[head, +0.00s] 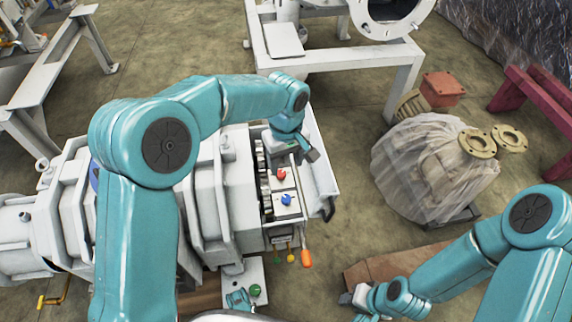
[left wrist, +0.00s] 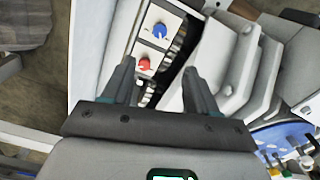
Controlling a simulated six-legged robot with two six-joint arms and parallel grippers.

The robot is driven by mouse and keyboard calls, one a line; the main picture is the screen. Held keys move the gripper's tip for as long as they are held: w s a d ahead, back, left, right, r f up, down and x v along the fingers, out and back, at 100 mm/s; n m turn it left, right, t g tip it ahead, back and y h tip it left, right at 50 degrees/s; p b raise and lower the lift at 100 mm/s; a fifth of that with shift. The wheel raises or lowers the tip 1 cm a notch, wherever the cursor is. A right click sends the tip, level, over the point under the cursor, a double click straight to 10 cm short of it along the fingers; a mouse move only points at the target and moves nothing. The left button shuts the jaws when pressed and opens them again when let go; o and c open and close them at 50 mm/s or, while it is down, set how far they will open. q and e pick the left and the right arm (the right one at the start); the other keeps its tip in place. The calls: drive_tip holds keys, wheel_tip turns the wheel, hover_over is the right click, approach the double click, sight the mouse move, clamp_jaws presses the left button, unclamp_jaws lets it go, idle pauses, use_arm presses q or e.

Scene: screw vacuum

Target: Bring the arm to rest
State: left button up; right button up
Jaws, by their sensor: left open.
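My left arm (head: 170,110) arches in from the left in the head view. Its gripper (head: 305,158) is over the top of the white pump's control panel, beside the red knob (head: 281,174) and the blue knob (head: 287,200). In the left wrist view, the two fingers of the left gripper (left wrist: 157,85) stand apart with nothing held between them. The red knob (left wrist: 144,64) and blue knob (left wrist: 160,31) show beyond them. My right arm comes in at the lower right of the head view. Its gripper (head: 352,296) is low, and its finger opening is too small to judge.
The white screw pump (head: 225,180) fills the left and middle. An orange-handled lever (head: 306,258) sticks out below the panel. A plastic-wrapped machine part (head: 425,165) stands on the floor at right. A white frame (head: 400,80) stands behind. Bare floor lies between pump and wrapped part.

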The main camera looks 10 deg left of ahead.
idle(0.5)
use_arm(q)
drive_tip(key=s+a+f+g, duration=0.1)
drive_tip(key=s+a+f, duration=0.1)
drive_tip(key=s+f, duration=0.1)
drive_tip(key=s+a+f+g, duration=0.1)
drive_tip(key=s+a+f, duration=0.1)
drive_tip(key=f, duration=0.3)
drive_tip(key=s+a+f+n+g, duration=0.1)
drive_tip(key=s+a+f, duration=0.1)
drive_tip(key=s+f, duration=0.2)
drive_tip(key=shift+f+g+h, duration=0.1)
drive_tip(key=shift+g+h, duration=0.2)
drive_tip(key=shift+h, duration=0.1)
drive_tip(key=s+d+f+m+t+h, duration=0.1)
drive_tip(key=s+d+f+m+h, duration=0.15)
drive_tip(key=s+f, duration=0.45)
drive_tip(key=s+d+f+m+t+h, duration=0.1)
drive_tip(key=s+d+f+m, duration=0.15)
drive_tip(key=s, duration=0.85)
wheel_tip(320, 180, up, 28)
drive_tip(key=w+m+t+p, duration=0.1)
drive_tip(key=w+t+p, duration=0.1)
drive_tip(key=p, duration=2.6)
drive_tip(key=shift+w+m+p, duration=0.3)
drive_tip(key=shift+w+p, duration=0.1)
drive_tip(key=shift+w, duration=0.05)
drive_tip(key=shift+a+f, duration=0.1)
drive_tip(key=shift+f, duration=0.05)
